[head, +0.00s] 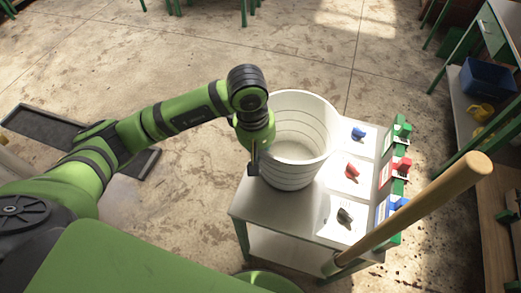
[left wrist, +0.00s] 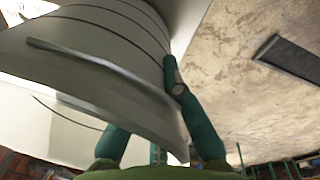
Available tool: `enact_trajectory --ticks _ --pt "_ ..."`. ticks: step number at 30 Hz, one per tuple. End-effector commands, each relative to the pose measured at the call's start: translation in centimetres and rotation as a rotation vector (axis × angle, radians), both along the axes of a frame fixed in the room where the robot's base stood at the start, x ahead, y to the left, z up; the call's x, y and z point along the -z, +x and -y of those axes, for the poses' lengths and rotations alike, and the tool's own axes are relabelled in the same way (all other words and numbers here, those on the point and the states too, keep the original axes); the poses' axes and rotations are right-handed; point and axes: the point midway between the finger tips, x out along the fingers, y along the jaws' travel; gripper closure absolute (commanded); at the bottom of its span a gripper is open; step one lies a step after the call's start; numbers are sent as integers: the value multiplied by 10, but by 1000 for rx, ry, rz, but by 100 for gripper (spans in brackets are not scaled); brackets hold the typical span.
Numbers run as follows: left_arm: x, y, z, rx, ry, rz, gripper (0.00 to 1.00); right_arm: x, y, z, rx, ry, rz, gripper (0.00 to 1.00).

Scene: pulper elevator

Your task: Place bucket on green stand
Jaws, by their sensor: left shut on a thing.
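A white ribbed bucket (head: 300,150) is upright over the top of a small stand with a pale top and green legs (head: 262,205). Its underside is hidden, so I cannot tell whether it rests on the top. My left gripper (head: 254,163) is at the bucket's left side, and its fingers are partly hidden in the head view. In the left wrist view the gripper's teal fingers (left wrist: 160,130) are shut at the bucket (left wrist: 100,45), which fills the upper left with a grey bar across it. My right gripper is not in view.
Blue (head: 358,133), red (head: 351,171) and dark (head: 345,215) small items lie on the stand's right side, by coloured holders (head: 401,165). A wooden pole (head: 430,205) slants across its right front. A green-framed bench with a blue bin (head: 487,82) stands right. The floor behind is open.

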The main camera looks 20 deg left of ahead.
Motion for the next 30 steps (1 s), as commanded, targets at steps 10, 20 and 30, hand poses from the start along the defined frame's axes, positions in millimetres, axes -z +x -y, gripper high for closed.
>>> enact_trajectory --ticks 10,20,30 --pt "10 1 1 0 -2 5 100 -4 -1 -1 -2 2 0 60" --pt "13 0 0 -1 -1 2 70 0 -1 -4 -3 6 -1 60" --pt "9 0 0 -1 -1 2 70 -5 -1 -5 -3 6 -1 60"
